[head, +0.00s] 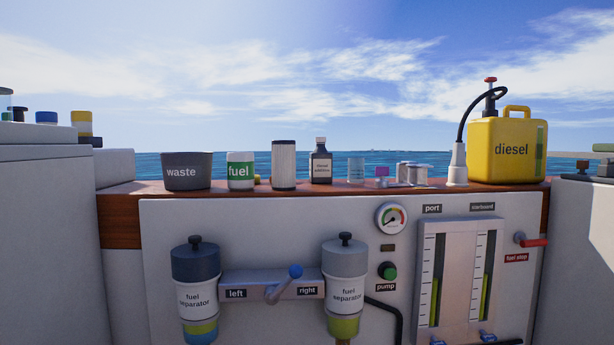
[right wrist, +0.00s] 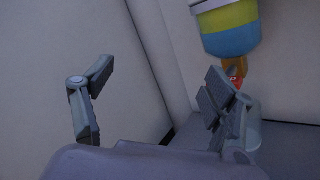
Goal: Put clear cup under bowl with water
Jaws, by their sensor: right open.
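In the head view a small clear, bluish cup (head: 356,170) stands on the wooden shelf, right of the dark bottle. The left fuel separator (head: 196,290) has a bowl with a yellow-green layer over a blue layer. This bowl (right wrist: 229,28) also shows at the top right of the right wrist view, with an orange-red part (right wrist: 236,76) beneath it. The right separator's bowl (head: 343,325) shows yellow-green. My right gripper (right wrist: 158,85) is open, its fingers spread apart below and left of the bowl. A pale shape behind its right finger is unclear. My left gripper is not in view.
The shelf also holds a waste bin (head: 187,172), a fuel can (head: 241,171), a filter (head: 283,166), a bottle (head: 320,163) and a yellow diesel canister (head: 506,152). A blue-knobbed lever (head: 283,284) sits between the separators. Pale walls flank the panel.

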